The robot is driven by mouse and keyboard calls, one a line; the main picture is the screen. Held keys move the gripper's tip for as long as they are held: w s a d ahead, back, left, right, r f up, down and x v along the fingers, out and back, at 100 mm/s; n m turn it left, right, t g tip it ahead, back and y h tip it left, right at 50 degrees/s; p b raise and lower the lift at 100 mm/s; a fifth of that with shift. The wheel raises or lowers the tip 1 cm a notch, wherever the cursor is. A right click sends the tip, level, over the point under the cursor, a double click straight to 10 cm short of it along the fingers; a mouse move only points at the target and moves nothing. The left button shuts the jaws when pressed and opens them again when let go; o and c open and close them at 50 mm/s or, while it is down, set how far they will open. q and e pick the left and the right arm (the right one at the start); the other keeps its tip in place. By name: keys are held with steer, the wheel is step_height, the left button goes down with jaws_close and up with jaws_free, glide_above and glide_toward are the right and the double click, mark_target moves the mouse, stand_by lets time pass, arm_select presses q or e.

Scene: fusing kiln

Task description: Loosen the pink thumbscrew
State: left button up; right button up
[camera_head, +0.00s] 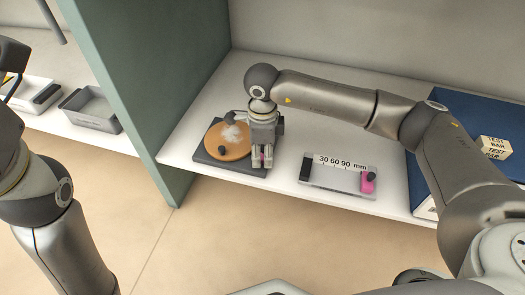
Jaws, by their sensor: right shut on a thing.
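My right gripper (261,160) points down at the front right edge of a dark square base (212,160). It is shut on a small pink thing, likely the pink thumbscrew (262,154), mostly hidden between the fingers.
A gauge marked 30 60 90 mm (335,178) with a pink slider (368,183) lies to the right on the shelf. A test bar block (496,147) sits on a blue box (480,115). A green partition (150,75) stands left; grey trays (92,108) lie beyond it.

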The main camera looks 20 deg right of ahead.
mark_target(263, 157)
steer(key=shift+n, duration=0.3)
stand_by(0.4)
steer(key=o, duration=1)
steer(key=shift+r, duration=0.1)
steer(key=shift+r, duration=3.85)
